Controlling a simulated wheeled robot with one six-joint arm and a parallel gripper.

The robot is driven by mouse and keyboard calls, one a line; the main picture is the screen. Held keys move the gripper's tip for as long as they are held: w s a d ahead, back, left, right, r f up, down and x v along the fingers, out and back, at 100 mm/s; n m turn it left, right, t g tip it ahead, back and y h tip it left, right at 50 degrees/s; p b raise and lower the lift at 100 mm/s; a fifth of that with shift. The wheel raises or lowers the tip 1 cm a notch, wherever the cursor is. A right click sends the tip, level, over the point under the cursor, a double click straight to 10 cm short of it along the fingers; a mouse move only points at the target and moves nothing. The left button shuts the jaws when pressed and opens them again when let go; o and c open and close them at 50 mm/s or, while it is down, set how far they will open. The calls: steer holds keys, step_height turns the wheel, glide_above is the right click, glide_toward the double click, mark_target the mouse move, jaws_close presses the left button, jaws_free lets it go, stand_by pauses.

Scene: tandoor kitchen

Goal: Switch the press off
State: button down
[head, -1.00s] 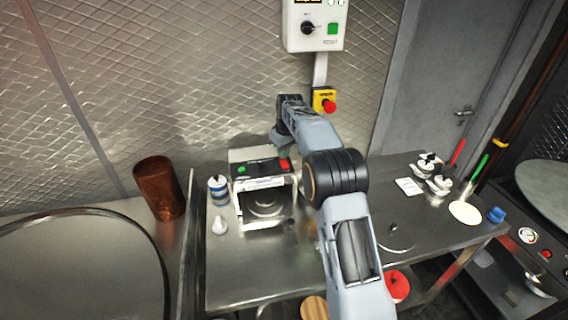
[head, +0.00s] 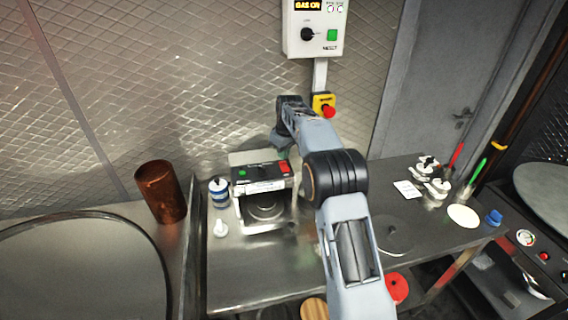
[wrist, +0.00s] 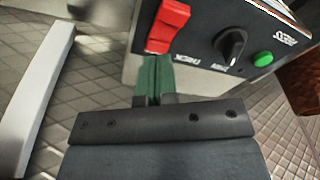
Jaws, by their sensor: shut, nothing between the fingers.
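The press (head: 262,187) stands on the steel table, a pale box with a dark top panel and an open front. In the wrist view its panel carries a red rocker switch (wrist: 168,24), a black knob (wrist: 231,44) and a green button (wrist: 262,58). The red switch also shows at the panel's right end in the head view (head: 284,167). My gripper (wrist: 152,62) is shut and empty, its green fingertips right at the near edge of the red switch. I cannot tell whether they touch it.
A wall control box (head: 316,28) reads "GAS ON", with a yellow-and-red emergency button (head: 327,107) below. A copper cup (head: 162,191), a blue-and-white container (head: 219,193) and a small white bottle (head: 220,229) stand left of the press. White pots (head: 436,186) stand at the right.

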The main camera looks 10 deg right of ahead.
mark_target(286, 170)
steer(key=shift+r+p, duration=2.05)
steer(key=shift+r, duration=0.5)
steer(key=shift+w+m, duration=0.15)
steer(key=shift+m, duration=0.15)
steer(key=f, duration=0.1)
steer(key=s+f+m, duration=0.1)
steer(key=f, duration=0.1)
steer(key=shift+m+g, duration=0.4)
steer(key=shift+m, duration=0.3)
steer(key=s, duration=0.2)
steer(key=s+f, duration=0.1)
steer(key=s, duration=0.1)
steer(key=shift+d+f, duration=0.1)
steer(key=shift+f, duration=0.1)
steer(key=s+r+m+t+b, duration=0.1)
steer(key=s+r+t+b, duration=0.1)
steer(key=s, duration=1.3)
steer(key=s+r+m+t+b, duration=0.2)
steer(key=s, duration=1.4)
steer(key=shift+a+r+h+b, duration=0.15)
steer(key=shift+a+h+b, duration=0.15)
steer(key=shift+h, duration=0.1)
